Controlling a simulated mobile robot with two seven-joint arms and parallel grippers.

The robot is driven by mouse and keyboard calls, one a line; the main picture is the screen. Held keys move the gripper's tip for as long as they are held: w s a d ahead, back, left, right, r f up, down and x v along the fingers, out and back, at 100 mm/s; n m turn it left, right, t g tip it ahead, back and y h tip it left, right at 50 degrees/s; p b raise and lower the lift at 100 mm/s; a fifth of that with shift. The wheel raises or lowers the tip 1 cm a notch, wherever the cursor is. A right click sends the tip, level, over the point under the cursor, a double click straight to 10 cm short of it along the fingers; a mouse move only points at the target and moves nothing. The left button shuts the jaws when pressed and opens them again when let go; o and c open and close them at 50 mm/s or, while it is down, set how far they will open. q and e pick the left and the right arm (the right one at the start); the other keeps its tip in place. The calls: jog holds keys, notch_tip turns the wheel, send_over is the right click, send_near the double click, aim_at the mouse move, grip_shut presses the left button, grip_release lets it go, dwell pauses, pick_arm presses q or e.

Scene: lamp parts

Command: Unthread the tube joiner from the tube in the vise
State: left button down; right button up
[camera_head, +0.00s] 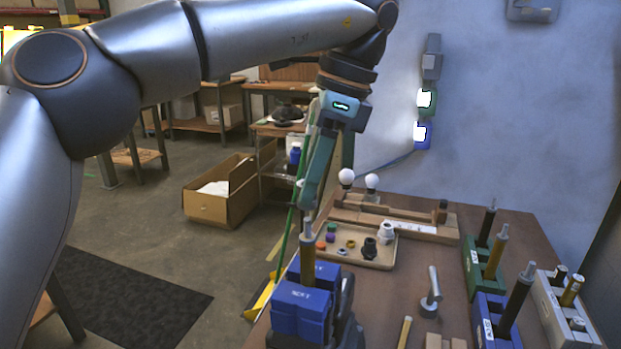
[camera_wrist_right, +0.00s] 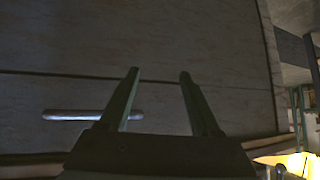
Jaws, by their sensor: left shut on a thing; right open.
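The vise (camera_head: 300,310) with blue jaws stands at the front edge of the bench in the head view. It holds an upright brass-coloured tube (camera_head: 307,267). The grey tube joiner (camera_head: 307,234) sits at the tube's top, in line with it. My left gripper (camera_head: 307,203) comes down from above, and its fingertips are shut at the joiner's upper end, partly hiding it. I cannot see whether the thread is still engaged. My right gripper (camera_wrist_right: 157,75) is open and empty in the right wrist view, in front of a drawer-like panel.
A wooden tray (camera_head: 375,262) with small parts lies behind the vise. Green (camera_head: 470,268), blue (camera_head: 482,330) and grey (camera_head: 560,318) holders with upright tubes stand at the right. A grey metal piece (camera_head: 431,290) stands mid-bench. A silver handle (camera_wrist_right: 72,115) is left of my right gripper.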

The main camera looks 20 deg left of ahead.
aim_at(299, 184)
pick_arm(q)
jog(key=shift+r, duration=0.15)
jog(key=shift+r+p, duration=1.85)
jog(key=shift+r, duration=0.15)
